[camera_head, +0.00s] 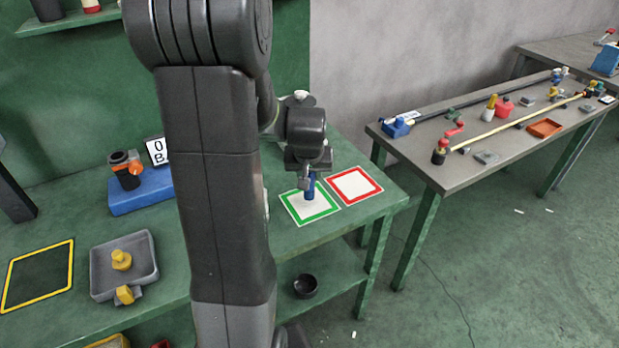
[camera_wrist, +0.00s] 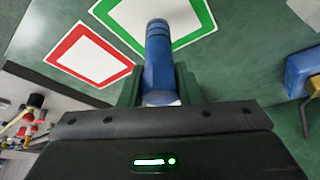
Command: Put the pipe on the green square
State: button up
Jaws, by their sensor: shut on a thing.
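A blue pipe (camera_head: 310,188) stands upright over the green square (camera_head: 292,218), a white patch with a green border on the green table. My gripper (camera_head: 306,176) is above the square and shut on the pipe's upper part. In the wrist view the blue pipe (camera_wrist: 160,62) extends from between the fingers toward the green square (camera_wrist: 203,12). I cannot tell whether its lower end touches the square. The red square (camera_head: 354,185) lies just to the right; it also shows in the wrist view (camera_wrist: 92,55).
A grey tray (camera_head: 150,270) with yellow parts and a blue block (camera_head: 125,200) are at the left of the table. A yellow-bordered square (camera_head: 40,272) lies far left. A second table (camera_head: 465,174) with several parts stands at right. The table around the squares is clear.

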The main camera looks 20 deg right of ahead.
jog(key=shift+f, duration=0.7)
jog(key=shift+f, duration=0.25)
jog(key=o, duration=1.1)
jog(key=shift+r, duration=0.1)
jog(key=shift+r, duration=0.5)
jog(key=v, duration=1.1)
jog(key=shift+s+r, duration=0.1)
jog(key=shift+s, duration=0.15)
